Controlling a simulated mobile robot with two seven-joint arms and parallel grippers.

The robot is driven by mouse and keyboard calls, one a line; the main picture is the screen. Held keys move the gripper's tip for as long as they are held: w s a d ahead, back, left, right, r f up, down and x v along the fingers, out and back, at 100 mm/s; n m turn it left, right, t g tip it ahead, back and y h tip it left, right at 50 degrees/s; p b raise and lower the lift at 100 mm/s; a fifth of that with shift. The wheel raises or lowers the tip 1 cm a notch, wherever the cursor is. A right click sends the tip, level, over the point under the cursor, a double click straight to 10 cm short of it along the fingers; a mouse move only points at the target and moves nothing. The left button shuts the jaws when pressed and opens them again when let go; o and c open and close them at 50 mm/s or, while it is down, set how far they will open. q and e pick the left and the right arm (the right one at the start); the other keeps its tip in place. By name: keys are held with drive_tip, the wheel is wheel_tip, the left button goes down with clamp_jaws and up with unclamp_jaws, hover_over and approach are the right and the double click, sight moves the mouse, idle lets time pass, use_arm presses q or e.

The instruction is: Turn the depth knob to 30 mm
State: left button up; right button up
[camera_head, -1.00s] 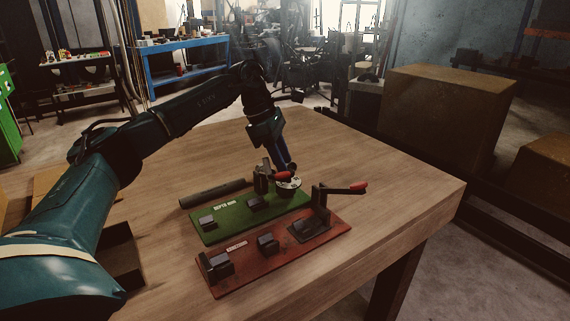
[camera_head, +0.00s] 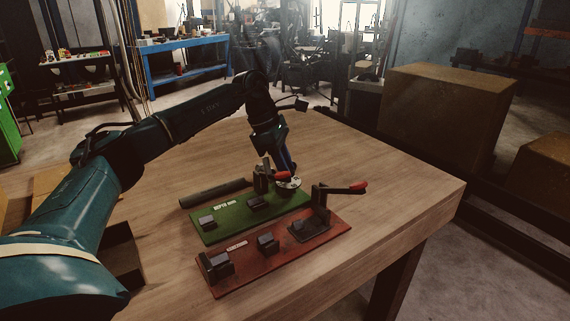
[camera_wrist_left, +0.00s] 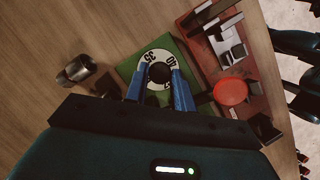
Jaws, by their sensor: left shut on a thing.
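The depth knob is a dark round grip on a white dial (camera_wrist_left: 157,55) with black numbers; "35" and part of another number show in the left wrist view. In the head view the dial (camera_head: 289,184) sits at the far right end of the green board (camera_head: 206,236). My left gripper (camera_wrist_left: 159,76) points down at it, its two blue fingers on either side of the dark knob (camera_wrist_left: 159,73) and shut on it. In the head view the left gripper (camera_head: 288,172) covers the knob. I cannot read the dial's setting. My right gripper is not in view.
A red board (camera_head: 240,276) with dark blocks and a red-tipped lever (camera_head: 358,188) lies in front of the green board. Another red handle (camera_head: 274,175) stands close beside the dial. A dark hose (camera_head: 213,193) lies behind the green board. The table's right side is clear.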

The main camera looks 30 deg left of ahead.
use_arm(q)
drive_tip(key=shift+n, duration=0.3)
drive_tip(key=n, duration=0.1)
drive_tip(key=n+t, duration=0.1)
drive_tip(key=n, duration=0.1)
drive_tip(key=shift+s+d+n+y+p, duration=0.1)
drive_tip(key=shift+s+n+y+p, duration=0.05)
drive_tip(key=shift+n+y+p, duration=0.15)
drive_tip(key=n, duration=0.2)
drive_tip(key=n+t+y, duration=0.1)
drive_tip(key=n, duration=0.1)
drive_tip(key=shift+d+n+y, duration=0.15)
drive_tip(key=shift+n+y, duration=0.15)
drive_tip(key=n+y, duration=0.1)
drive_tip(key=n, duration=0.3)
drive_tip(key=shift+s+d+n+t+y+b, duration=0.1)
drive_tip(key=shift+d+n+t+y+b, duration=0.1)
drive_tip(key=shift+n+t+y+b, duration=0.15)
drive_tip(key=shift+d+r+n+y, duration=0.1)
drive_tip(key=shift+n+y, duration=0.75)
drive_tip(key=shift+n, duration=1.2)
drive_tip(key=o, duration=0.7)
drive_tip(key=shift+b, duration=0.3)
